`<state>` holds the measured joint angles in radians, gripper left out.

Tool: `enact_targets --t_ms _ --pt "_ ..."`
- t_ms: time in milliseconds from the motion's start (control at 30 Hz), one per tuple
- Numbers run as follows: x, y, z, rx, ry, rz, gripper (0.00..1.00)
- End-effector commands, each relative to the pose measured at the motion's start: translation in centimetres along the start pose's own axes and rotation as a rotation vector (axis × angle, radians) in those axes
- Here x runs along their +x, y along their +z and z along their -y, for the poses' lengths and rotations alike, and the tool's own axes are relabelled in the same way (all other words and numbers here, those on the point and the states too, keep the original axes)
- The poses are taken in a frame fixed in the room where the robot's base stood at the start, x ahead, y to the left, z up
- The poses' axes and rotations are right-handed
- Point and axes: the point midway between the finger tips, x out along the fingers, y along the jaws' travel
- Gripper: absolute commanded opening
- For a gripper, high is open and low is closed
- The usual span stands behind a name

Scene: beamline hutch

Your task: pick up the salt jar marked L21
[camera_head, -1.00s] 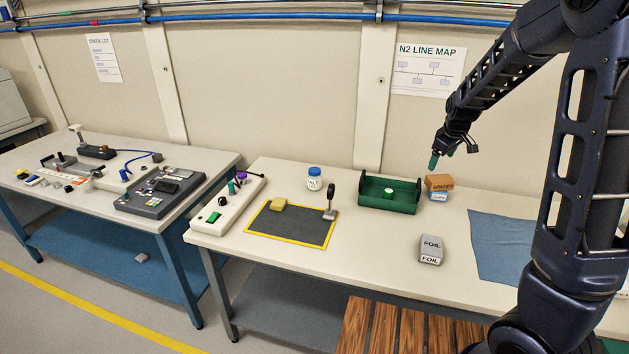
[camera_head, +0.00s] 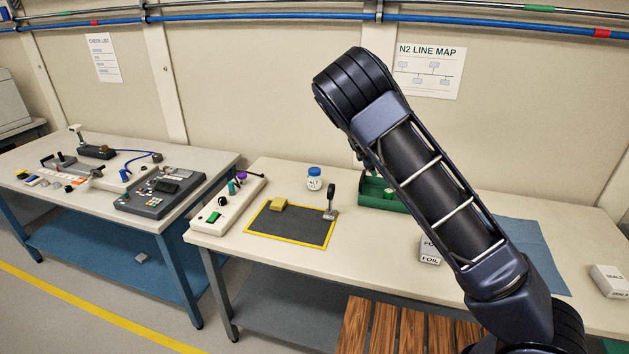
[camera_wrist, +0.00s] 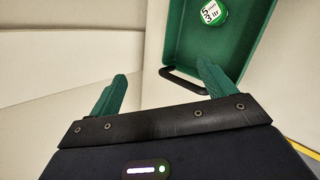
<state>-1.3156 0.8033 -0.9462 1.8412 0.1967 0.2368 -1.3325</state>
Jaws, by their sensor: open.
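A white jar with a blue lid (camera_head: 314,179) stands upright on the right-hand bench, behind the dark mat; its label is too small to read. A small green-and-white container (camera_head: 389,193) is inside the green tray (camera_head: 372,186), partly behind my arm; it also shows in the wrist view (camera_wrist: 209,13), with a label I cannot read surely. I cannot see the mark L21 on either. My gripper (camera_wrist: 163,90) is open and empty, its green fingers spread beside the tray's black handle (camera_wrist: 184,82). In the head view my arm hides the gripper.
A yellow-edged mat (camera_head: 292,225) holds a yellow block (camera_head: 279,204) and a small upright stand (camera_head: 331,204). A FOIL box (camera_head: 430,250) is partly behind my arm. A blue cloth (camera_head: 535,250) and another box (camera_head: 610,280) lie at right. The left bench (camera_head: 215,160) carries equipment.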

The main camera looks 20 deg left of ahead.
Motion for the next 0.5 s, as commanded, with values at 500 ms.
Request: enact_targets --t_ms 500 --pt "-3.0 -19.0 -3.0 -0.605 0.363 0.104 0.83"
